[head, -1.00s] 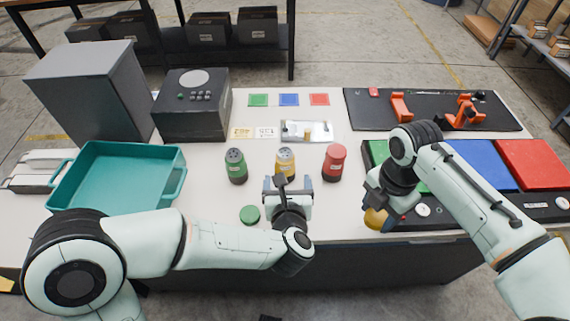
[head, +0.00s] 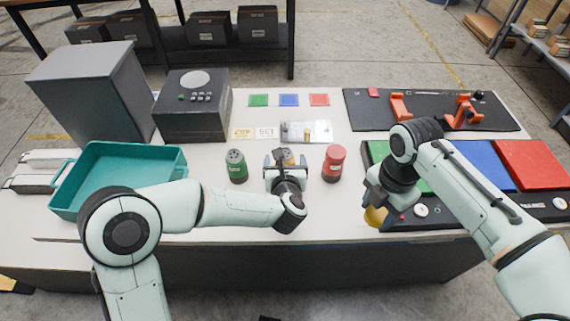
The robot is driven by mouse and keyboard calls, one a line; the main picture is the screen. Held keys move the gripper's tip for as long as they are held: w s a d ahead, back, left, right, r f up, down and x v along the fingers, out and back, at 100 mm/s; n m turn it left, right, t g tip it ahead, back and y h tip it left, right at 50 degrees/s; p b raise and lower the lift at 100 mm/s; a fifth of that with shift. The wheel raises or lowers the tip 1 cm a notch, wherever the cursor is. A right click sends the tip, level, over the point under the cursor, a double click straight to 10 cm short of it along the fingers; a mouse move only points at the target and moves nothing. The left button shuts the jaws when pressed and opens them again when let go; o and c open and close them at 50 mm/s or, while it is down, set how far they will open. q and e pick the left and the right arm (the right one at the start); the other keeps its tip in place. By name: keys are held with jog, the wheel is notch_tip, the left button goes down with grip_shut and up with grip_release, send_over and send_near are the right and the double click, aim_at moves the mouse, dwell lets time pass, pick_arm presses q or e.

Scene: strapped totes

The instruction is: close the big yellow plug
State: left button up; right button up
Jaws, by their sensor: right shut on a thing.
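The big yellow plug (head: 288,153) stands upright on the table between a green plug (head: 236,166) and a red plug (head: 334,163). Only a little of its top shows behind my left gripper (head: 286,160). The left gripper's fingers lie to either side of it; whether they touch it is hidden. My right gripper (head: 374,208) is shut on a yellow cap (head: 375,217), at the table's front right, beside the black panel with coloured pads.
A teal tote (head: 120,211) stands at the left, with a dark grey box (head: 192,120) behind. A metal plate (head: 318,131) and coloured squares lie behind the plugs. The black panel's green, blue (head: 484,166) and red pads fill the right side.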

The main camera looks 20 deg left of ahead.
pick_arm(q)
jog(key=shift+x, duration=1.1)
pick_arm(e)
jog(key=shift+r, duration=0.1)
pick_arm(q)
jog(key=c, duration=1.2)
jog(key=shift+r, duration=0.1)
